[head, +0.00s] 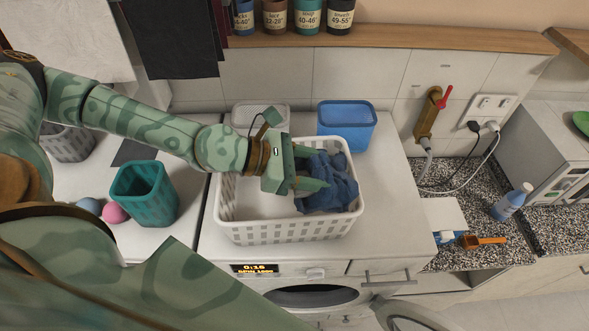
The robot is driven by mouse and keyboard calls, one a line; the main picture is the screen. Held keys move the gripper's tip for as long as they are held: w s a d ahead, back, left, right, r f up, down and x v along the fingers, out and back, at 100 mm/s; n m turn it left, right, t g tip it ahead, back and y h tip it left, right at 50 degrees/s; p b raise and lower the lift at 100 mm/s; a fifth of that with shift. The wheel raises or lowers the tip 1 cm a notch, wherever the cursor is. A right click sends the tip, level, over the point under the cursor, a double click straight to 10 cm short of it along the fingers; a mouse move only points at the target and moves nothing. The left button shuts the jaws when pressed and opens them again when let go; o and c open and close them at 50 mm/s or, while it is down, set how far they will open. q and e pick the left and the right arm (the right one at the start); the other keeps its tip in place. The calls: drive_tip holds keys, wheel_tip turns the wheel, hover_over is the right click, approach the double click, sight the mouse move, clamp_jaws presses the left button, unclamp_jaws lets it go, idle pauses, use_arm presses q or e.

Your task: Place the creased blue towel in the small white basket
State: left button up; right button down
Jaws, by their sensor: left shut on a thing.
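The creased blue towel (327,190) is a crumpled dark blue bundle at the right side of the small white basket (285,231). It sits inside the basket's outline and reaches up by the rim. My left gripper (314,169) comes in over the basket from the left and is shut on the towel, with its fingers on the towel's left side. I cannot tell whether the towel's underside touches the basket floor. The left part of the basket floor is bare. My right gripper is not in view.
A blue bin (346,126) and a pale grey basket (259,117) stand behind. A teal bin (146,194) and a pink ball (115,212) are at the left. A wooden shelf (400,37) with several labelled jars runs along the wall. A spray bottle (511,201) stands on the right counter.

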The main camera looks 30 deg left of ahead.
sight(300, 162)
use_arm(q)
drive_tip(key=shift+w+a+f, duration=0.5)
drive_tip(key=shift+a, duration=0.2)
drive_tip(key=w+a+f+b, duration=0.1)
drive_tip(key=b, duration=0.1)
drive_tip(key=w+a+f+b, duration=0.1)
drive_tip(key=a+f+b, duration=0.1)
drive_tip(key=w+a+f+b, duration=0.1)
drive_tip(key=b, duration=0.1)
drive_tip(key=shift+w+a+f, duration=0.1)
drive_tip(key=shift+a+f, duration=0.1)
drive_tip(key=shift+f, duration=0.2)
wheel_tip(300, 162, down, 6)
drive_tip(key=w+a, duration=0.2)
drive_tip(key=shift+a+r, duration=0.25)
drive_tip(key=shift+f+b, duration=0.4)
drive_tip(key=shift+f, duration=0.1)
drive_tip(key=shift+f, duration=0.1)
